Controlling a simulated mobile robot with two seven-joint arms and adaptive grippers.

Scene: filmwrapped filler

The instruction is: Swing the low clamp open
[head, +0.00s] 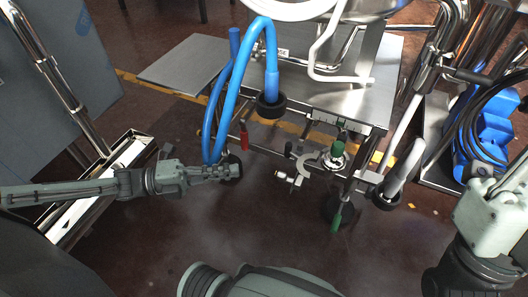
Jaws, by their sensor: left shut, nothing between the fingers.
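A small metal clamp (303,166), which looks like the low clamp, sits on the pipework below the front edge of the steel table. It has a curved jaw and a short pale knob at its left. Whether it is open or closed is hard to tell. My left gripper (236,172) reaches in from the left and is shut and empty. In the picture it is left of the clamp with a gap between them, beside the lower end of the blue hose. My right gripper is not visible; only part of my right arm shows at the right edge.
A blue hose (271,62) loops down near my left gripper. The steel table (350,98) stands behind. Green-handled valves (337,149) are right of the clamp, and a grey pipe handle (404,168) is further right. The floor in front is mostly clear.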

